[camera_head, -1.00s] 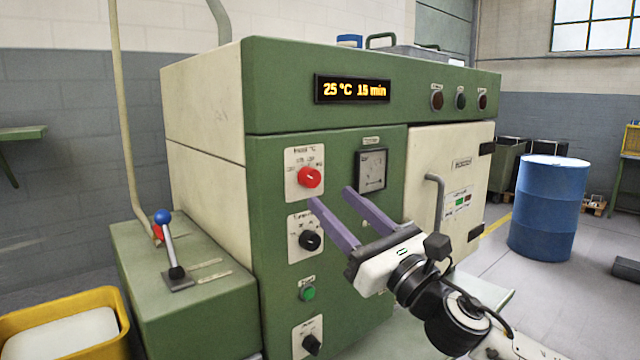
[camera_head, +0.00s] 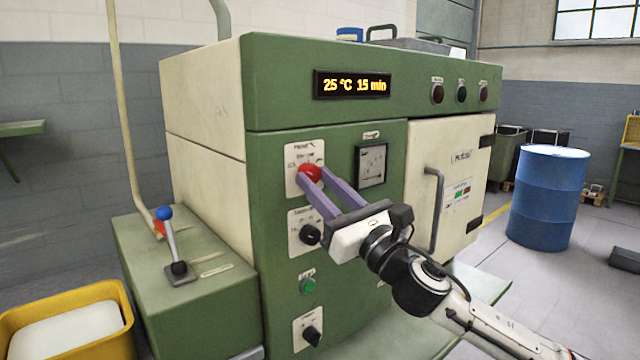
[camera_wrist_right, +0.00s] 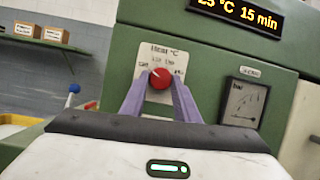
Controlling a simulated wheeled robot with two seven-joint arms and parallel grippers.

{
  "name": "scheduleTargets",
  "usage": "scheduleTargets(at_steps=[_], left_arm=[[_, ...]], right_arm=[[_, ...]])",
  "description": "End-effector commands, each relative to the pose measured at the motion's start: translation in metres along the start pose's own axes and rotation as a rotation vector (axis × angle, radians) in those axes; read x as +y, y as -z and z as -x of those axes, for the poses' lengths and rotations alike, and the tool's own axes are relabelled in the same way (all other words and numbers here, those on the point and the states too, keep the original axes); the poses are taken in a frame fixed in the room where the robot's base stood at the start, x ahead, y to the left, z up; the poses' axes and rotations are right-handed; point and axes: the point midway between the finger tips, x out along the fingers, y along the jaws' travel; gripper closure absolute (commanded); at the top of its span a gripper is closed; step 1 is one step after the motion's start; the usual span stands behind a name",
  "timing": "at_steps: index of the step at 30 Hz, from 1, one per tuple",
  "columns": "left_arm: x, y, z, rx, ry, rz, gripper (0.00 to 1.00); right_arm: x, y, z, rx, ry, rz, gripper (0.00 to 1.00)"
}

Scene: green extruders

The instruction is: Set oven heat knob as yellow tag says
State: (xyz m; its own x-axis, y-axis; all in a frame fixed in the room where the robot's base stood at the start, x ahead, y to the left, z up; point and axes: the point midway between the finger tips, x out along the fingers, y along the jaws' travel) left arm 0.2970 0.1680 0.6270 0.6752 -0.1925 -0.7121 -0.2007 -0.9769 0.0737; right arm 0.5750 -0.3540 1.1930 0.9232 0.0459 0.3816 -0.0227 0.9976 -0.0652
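The red heat knob (camera_head: 312,172) sits on a white plate marked with °C on the green oven front. It also shows in the wrist view (camera_wrist_right: 159,79), with a white pointer mark toward its upper left. My right gripper (camera_head: 317,170) has its two purple fingers apart, one on each side of the red knob; whether they touch it I cannot tell. The lit display (camera_head: 351,85) reads 25 °C 15 min. I see no yellow tag in either view. My left gripper is not in view.
Below the red knob are a black knob (camera_head: 310,235), a green button (camera_head: 308,285) and another black knob (camera_head: 312,335). A square gauge (camera_head: 372,165) and the cream door with its handle (camera_head: 434,205) stand to the right. A lever (camera_head: 170,240) is at left.

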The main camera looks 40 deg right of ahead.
Motion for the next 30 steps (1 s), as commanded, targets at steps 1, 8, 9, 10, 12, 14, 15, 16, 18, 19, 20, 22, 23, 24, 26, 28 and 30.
scheduleTargets(at_steps=[1,8,9,10,12,14,15,16,18,19,20,22,23,24,26,28,30], left_arm=[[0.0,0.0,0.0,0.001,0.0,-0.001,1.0],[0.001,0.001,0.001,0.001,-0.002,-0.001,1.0],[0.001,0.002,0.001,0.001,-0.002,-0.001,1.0],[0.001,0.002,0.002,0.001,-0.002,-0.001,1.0],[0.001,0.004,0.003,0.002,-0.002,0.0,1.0],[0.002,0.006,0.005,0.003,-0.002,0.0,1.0],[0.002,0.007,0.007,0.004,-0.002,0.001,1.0],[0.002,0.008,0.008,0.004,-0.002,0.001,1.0],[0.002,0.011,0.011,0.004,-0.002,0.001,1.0],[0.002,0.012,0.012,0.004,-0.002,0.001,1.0],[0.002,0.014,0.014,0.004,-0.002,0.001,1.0],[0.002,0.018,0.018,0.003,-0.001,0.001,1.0],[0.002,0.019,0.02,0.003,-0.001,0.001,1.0],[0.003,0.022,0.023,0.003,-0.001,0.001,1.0],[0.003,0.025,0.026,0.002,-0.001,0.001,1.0],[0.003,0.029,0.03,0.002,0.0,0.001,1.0],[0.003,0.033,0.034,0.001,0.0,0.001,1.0]], right_arm=[[0.0,0.0,0.0,0.0,0.001,0.001,0.85],[0.0,-0.001,0.0,0.0,0.004,-0.006,0.94],[0.0,-0.001,0.0,0.001,0.006,-0.012,0.94],[0.0,-0.001,0.0,0.001,0.009,-0.018,0.94],[0.0,-0.002,0.0,0.002,0.016,-0.037,0.94],[0.001,-0.002,-0.001,0.003,0.025,-0.059,0.94],[0.001,-0.002,-0.001,0.005,0.033,-0.079,0.94],[0.001,-0.003,-0.001,0.006,0.04,-0.096,0.94],[0.002,-0.003,-0.001,0.008,0.056,-0.139,0.94],[0.002,-0.004,-0.001,0.01,0.065,-0.16,0.94],[0.003,-0.004,-0.001,0.011,0.074,-0.182,0.94],[0.003,-0.005,-0.002,0.014,0.097,-0.237,0.94],[0.004,-0.005,-0.002,0.015,0.107,-0.262,0.94],[0.004,-0.006,-0.002,0.017,0.123,-0.298,0.94],[0.004,-0.006,-0.002,0.021,0.144,-0.351,0.94],[0.005,-0.006,-0.002,0.025,0.169,-0.413,0.94],[0.006,-0.007,-0.002,0.028,0.194,-0.474,0.94]])
